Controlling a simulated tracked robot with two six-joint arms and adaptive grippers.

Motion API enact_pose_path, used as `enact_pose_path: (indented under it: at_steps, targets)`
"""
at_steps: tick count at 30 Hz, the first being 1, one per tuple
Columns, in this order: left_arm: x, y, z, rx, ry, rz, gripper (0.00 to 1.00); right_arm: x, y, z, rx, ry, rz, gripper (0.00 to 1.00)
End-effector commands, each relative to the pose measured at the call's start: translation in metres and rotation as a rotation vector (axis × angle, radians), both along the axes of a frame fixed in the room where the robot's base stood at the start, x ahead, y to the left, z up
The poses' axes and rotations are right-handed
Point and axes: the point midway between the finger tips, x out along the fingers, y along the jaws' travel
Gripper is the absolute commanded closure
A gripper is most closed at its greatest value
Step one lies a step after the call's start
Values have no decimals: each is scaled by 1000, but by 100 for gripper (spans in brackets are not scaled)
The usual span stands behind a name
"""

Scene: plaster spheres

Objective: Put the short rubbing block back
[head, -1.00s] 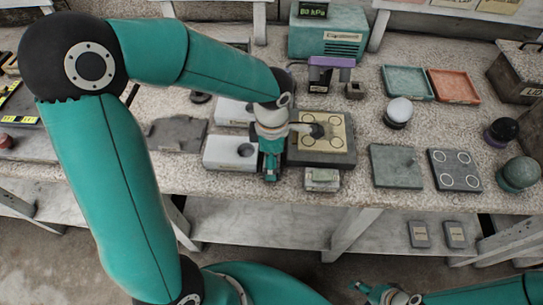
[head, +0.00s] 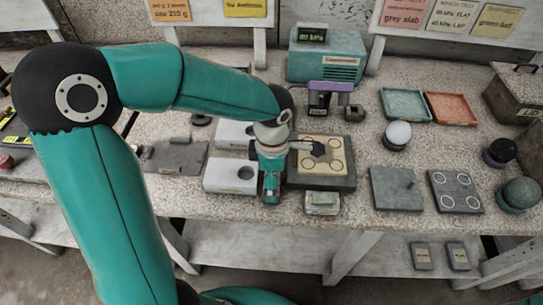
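My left gripper (head: 270,188) hangs at the end of the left arm, beside the right end of the front white block (head: 222,176), which has a round hollow. The view from above does not show its fingers clearly, nor whether it holds anything. A grey part with a dark end reaches from the wrist over the yellow plate (head: 336,167) with ringed spots, on a dark slab. I cannot surely pick out the short rubbing block. A small pale block with a greenish top (head: 322,198) sits in front of the slab. My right gripper is out of view.
A purple-topped stand (head: 333,87) is behind the plate, before a teal device (head: 326,62). Green (head: 405,104) and orange (head: 451,108) trays lie behind a white ball (head: 398,132). Two dark slabs (head: 396,190) (head: 455,192), a green ball (head: 521,192) and a lidded box (head: 513,102) are right.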

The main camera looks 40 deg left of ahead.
Motion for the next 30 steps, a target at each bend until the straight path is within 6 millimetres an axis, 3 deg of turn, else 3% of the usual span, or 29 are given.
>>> enact_pose_path:
  at_steps: [9, 15, 30]
  targets:
    - [1, 0, 66, -1, -6, 0, 0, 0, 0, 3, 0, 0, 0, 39]
    - [0, 0, 95, -1, -2, 0, 0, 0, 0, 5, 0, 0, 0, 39]
    - [-1, 0, 104, -1, 0, 0, 0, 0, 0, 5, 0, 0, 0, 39]
